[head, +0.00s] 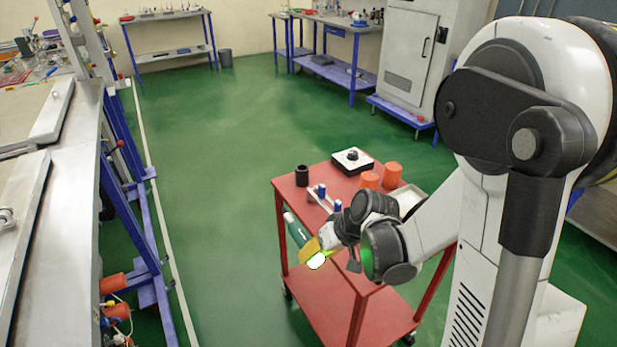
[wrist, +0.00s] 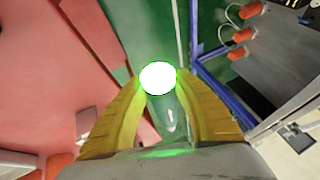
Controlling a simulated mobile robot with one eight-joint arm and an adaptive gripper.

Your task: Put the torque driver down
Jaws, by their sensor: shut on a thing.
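The torque driver (head: 298,232) looks like a dark green cylinder with a pale tip at its upper left and a bright white round end at its lower right. My gripper (head: 320,247) has yellow fingers and is shut on it at the front left edge of the red cart, in the air. The driver leans, not upright. In the wrist view, the bright round end (wrist: 158,78) sits between the yellow fingers of my gripper (wrist: 156,84), and the greenish body (wrist: 170,112) shows between them. My arm hides part of the cart top and the gripper.
The red cart (head: 318,173) carries a black cup (head: 302,175), a white block with a black knob (head: 352,161), orange cups (head: 392,174), a pale tray (head: 410,196) and a rack with blue pieces (head: 321,190). A metal workbench (head: 70,185) stands left; green floor lies between.

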